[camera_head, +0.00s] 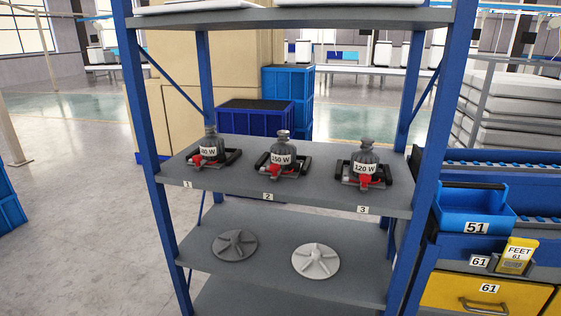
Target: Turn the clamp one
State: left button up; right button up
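Three clamps sit in a row on the grey middle shelf (225,183) of a blue-framed rack. The clamp at label 1 (196,161) stands at the left, with a red part at its front and a dark unit in it whose label reads "W" with the number partly unclear. The clamp at label 2 (274,172) holds a unit marked 150 W (283,148). The clamp at label 3 (364,182) holds a unit marked 120 W (366,158). Neither of my grippers shows in the head view.
A dark grey finned disc (235,244) and a white finned disc (315,261) lie on the lower shelf. Blue uprights (153,120) bound the rack. Open floor (80,200) lies at the left.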

aim_at(198, 159)
jog(key=i+j, duration=0.3)
jog(key=j, duration=0.15)
jog(key=i+j, duration=0.6)
jog(key=j, duration=0.25)
